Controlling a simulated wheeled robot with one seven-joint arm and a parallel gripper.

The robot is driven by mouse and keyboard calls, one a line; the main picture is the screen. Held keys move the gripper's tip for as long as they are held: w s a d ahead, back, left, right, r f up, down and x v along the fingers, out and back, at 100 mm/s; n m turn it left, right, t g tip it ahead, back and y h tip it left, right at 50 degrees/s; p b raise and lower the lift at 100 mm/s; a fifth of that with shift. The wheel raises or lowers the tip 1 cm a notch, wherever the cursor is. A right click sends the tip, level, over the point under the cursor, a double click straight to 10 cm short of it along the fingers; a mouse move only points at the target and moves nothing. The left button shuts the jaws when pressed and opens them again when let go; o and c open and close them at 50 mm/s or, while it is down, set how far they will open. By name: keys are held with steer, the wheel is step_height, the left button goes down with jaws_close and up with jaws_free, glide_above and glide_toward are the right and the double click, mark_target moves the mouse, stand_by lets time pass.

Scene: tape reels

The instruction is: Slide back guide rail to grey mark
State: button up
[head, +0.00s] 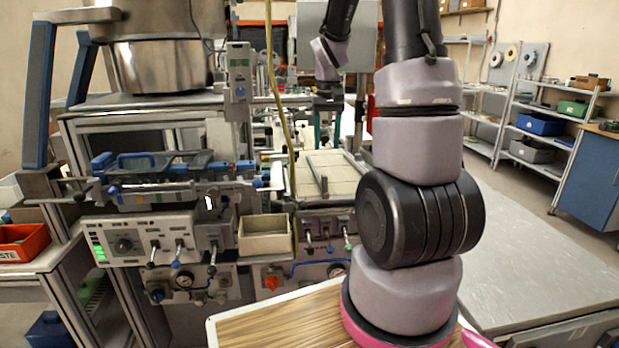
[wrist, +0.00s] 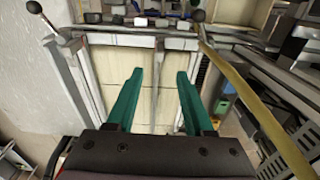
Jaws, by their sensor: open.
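My gripper (wrist: 160,72) is open and empty, its two green fingers apart above a cream bed in the wrist view. A thin metal rail (wrist: 158,75) runs along the bed and shows between the fingers. Neither finger visibly grips it. I cannot tell for sure whether this is the back guide rail. A rail with a dark end also lies on the cream bed (head: 345,178) in the head view. I cannot make out the grey mark.
A crossbar with black ball knobs (wrist: 198,15) spans the bed's far end in the wrist view. A yellow strap (wrist: 255,100) hangs close on the right. A control panel (head: 140,240) and a cream bin (head: 265,238) stand at the front of the machine.

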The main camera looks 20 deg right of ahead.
mark_target(325, 176)
steer(key=shift+w+f, duration=0.45)
steer(key=shift+f, duration=0.35)
step_height(325, 176, down, 10)
steer(key=shift+f, duration=0.25)
jaws_close()
stand_by(0.9)
